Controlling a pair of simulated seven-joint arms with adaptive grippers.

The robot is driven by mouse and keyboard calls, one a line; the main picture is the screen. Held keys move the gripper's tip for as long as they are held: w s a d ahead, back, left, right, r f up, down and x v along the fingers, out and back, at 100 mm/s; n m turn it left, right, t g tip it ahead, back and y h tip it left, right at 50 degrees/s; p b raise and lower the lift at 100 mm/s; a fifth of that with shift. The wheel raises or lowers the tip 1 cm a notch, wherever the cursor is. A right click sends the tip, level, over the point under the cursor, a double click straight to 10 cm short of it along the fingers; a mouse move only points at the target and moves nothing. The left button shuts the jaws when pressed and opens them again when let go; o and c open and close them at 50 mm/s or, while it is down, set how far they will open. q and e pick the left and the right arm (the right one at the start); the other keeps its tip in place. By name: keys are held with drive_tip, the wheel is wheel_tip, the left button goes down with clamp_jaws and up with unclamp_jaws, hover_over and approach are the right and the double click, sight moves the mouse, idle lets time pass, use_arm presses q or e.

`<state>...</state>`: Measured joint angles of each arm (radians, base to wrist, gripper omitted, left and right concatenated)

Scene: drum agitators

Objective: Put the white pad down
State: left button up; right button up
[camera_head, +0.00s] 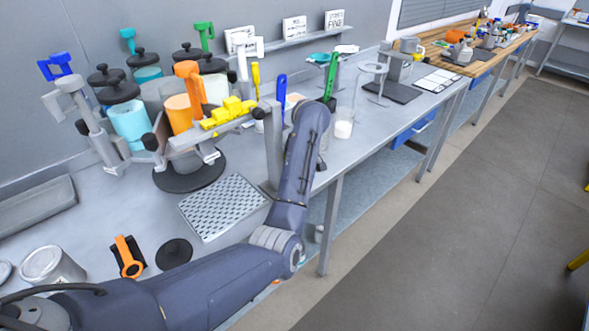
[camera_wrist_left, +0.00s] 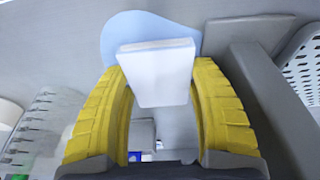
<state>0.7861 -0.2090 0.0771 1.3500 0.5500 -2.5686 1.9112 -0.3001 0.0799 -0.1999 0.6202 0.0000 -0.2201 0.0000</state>
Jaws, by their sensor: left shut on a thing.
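My left gripper (camera_wrist_left: 155,78) has yellow ribbed fingers and is shut on the white pad (camera_wrist_left: 155,70) in the left wrist view. The pad is a white block held between the fingertips. A pale blue rounded patch (camera_wrist_left: 112,35) shows behind the pad; I cannot tell whether the two touch. In the head view my left arm reaches in from the lower left to the bench, and the pad cannot be made out there. My right gripper is not in view.
A perforated tray (camera_head: 222,208) lies on the grey bench. Several lidded drums, including an orange one (camera_head: 180,113), and coloured handles crowd the back left. A black disc (camera_head: 174,253) and an orange-handled tool (camera_head: 128,258) lie in front. The bench's front edge is near my arm.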

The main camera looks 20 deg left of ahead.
use_arm(q)
drive_tip(key=shift+f, duration=0.15)
drive_tip(key=o, duration=0.9)
drive_tip(key=shift+v, duration=2.95)
idle(0.6)
